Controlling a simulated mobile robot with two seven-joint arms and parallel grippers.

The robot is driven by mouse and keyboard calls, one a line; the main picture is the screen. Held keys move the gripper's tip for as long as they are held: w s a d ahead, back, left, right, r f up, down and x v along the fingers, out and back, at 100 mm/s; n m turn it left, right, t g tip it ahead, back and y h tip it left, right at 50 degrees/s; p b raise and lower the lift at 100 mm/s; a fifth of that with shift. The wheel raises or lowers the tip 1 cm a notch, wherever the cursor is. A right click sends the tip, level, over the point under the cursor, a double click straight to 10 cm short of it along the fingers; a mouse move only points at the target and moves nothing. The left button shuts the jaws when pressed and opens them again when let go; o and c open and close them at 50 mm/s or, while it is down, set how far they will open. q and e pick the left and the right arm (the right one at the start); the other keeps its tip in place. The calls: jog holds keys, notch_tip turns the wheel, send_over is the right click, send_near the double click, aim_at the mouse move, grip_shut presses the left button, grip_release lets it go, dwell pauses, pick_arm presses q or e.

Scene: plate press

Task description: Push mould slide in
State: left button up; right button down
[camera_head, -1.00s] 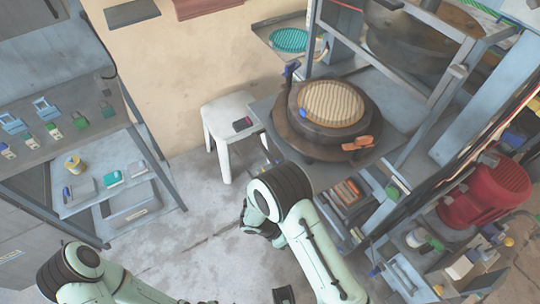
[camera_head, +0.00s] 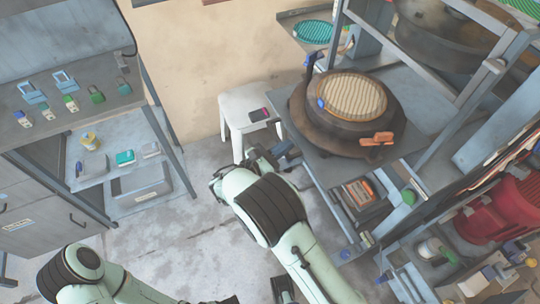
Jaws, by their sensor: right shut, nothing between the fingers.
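The mould slide (camera_head: 300,128) is a grey plate on the press frame. It carries a dark round mould (camera_head: 333,132) with a ribbed beige disc (camera_head: 352,96) on top. An orange handle (camera_head: 377,139) sits at the mould's front right and a small blue part (camera_head: 320,103) at its left. The slide sticks out of the frame towards the stool. My right gripper (camera_head: 289,153) is shut and empty, just below the slide's left front edge; I cannot tell whether it touches. My left arm (camera_head: 90,275) is at the bottom left; its gripper is too cut off to judge.
A white stool (camera_head: 248,105) with a dark-red item stands left of the slide. A shelf unit (camera_head: 110,195) stands at the left. A red motor (camera_head: 500,210) and cluttered shelf are at the right. The floor (camera_head: 190,250) between is clear.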

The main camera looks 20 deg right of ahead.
aim_at(305, 134)
jog(key=shift+x, duration=2.55)
